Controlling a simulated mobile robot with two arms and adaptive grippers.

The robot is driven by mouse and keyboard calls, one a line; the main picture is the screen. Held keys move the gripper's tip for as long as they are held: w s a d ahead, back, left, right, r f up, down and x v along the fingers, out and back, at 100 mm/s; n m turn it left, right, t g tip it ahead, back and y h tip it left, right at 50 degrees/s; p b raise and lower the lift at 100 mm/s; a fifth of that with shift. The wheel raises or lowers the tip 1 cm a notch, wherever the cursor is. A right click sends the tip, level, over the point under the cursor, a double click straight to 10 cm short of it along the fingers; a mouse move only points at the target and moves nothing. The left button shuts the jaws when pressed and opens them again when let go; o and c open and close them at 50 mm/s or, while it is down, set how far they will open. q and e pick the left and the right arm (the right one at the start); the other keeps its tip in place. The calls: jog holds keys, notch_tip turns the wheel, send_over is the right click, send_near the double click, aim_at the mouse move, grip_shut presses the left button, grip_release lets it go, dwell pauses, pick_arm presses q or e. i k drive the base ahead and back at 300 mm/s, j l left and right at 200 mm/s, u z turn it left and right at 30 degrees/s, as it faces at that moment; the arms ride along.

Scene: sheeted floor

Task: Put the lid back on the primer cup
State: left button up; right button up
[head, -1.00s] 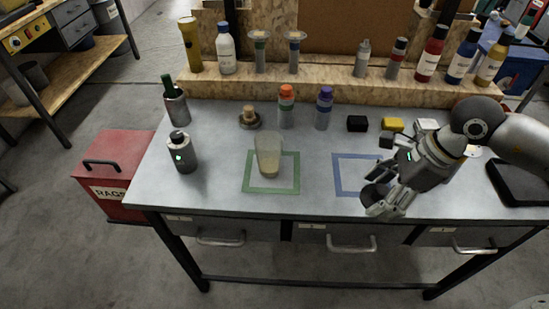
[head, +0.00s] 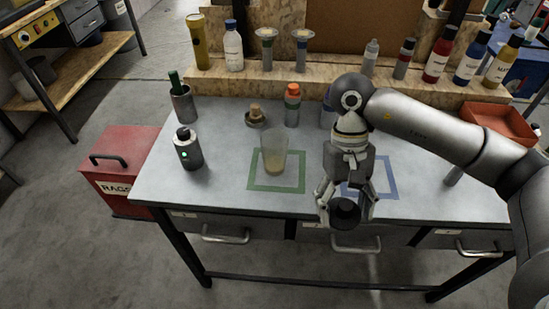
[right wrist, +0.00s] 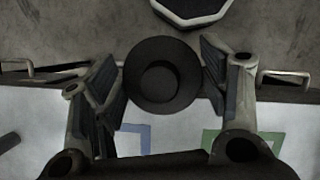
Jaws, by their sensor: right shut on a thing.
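The primer cup (head: 274,152) is a translucent cup with some pale liquid at its bottom. It stands upright inside the green taped square (head: 262,188) on the grey bench, and its top looks open. My right gripper (head: 346,208) is shut on a round black lid (head: 344,213), held near the bench's front edge, to the right of the cup. In the right wrist view the lid (right wrist: 162,76) sits between the two fingers, with a raised round centre facing the camera. My left gripper is not in view.
A blue taped square (head: 385,160) lies behind my right gripper. A grey canister (head: 187,149) stands left of the cup. A small brass-coloured piece (head: 255,115) and an orange-capped bottle (head: 292,105) stand behind it. Several bottles line the back shelf. A red tray (head: 500,122) is at the right.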

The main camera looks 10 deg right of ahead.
aim_at(274, 142)
jog(key=l+u, duration=0.25)
jog(key=l, duration=0.3)
jog(key=k+l+u, duration=0.1)
jog(key=l+u, duration=0.15)
jog(key=l, duration=0.25)
jog(key=k+l+u, duration=0.1)
jog(key=l+u, duration=0.15)
jog(key=l, duration=0.25)
